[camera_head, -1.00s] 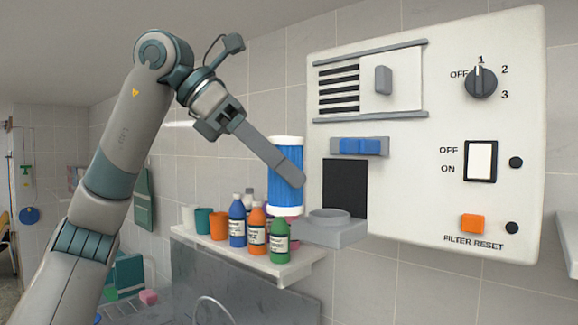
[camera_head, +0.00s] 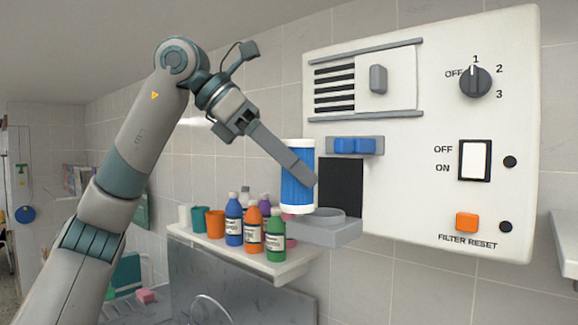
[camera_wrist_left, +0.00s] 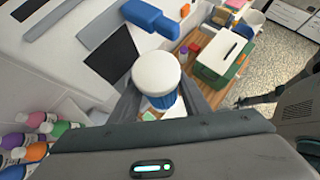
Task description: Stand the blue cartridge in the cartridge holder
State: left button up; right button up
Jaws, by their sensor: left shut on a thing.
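The blue cartridge (camera_head: 297,190) has white end caps and stands nearly upright in the air in the head view. My left gripper (camera_head: 306,177) is shut on its side, with one finger across the front of it. In the wrist view, the cartridge's white cap (camera_wrist_left: 157,72) shows between my two fingers. The cartridge holder (camera_head: 338,232) is a grey bracket with a round raised ring, fixed below the black panel. The cartridge's lower end overlaps the holder's left part in the picture; I cannot tell whether they touch. My right gripper is not in view.
Several paint bottles (camera_head: 234,222) and cups stand on a white shelf (camera_head: 285,268) left of and below the holder. The white wall unit (camera_head: 410,190) carries a dial (camera_head: 475,82), a switch (camera_head: 474,160), an orange button (camera_head: 467,221) and a blue latch (camera_head: 354,146).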

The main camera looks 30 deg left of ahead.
pick_arm(q)
jog(key=shift+w+d+f+p, duration=0.1)
jog(key=shift+w+d+p, duration=0.05)
jog(key=shift+w, duration=0.7)
jog(key=shift+w+d+f+p, duration=0.1)
jog(key=shift+w+p, duration=0.05)
jog(key=shift+w, duration=0.7)
jog(key=shift+w+d, duration=0.1)
jog(key=shift+w, duration=0.85)
jog(key=shift+w+d+f+p, duration=0.1)
jog(key=shift+w+f+p, duration=0.1)
jog(key=shift+w, duration=0.3)
jog(key=shift+w+d+f+p, duration=0.1)
jog(key=shift+w+p, duration=0.05)
jog(key=shift+w, duration=0.3)
jog(key=shift+w+f, duration=0.15)
jog(key=shift+f+b, duration=0.65)
jog(key=shift+f, duration=0.1)
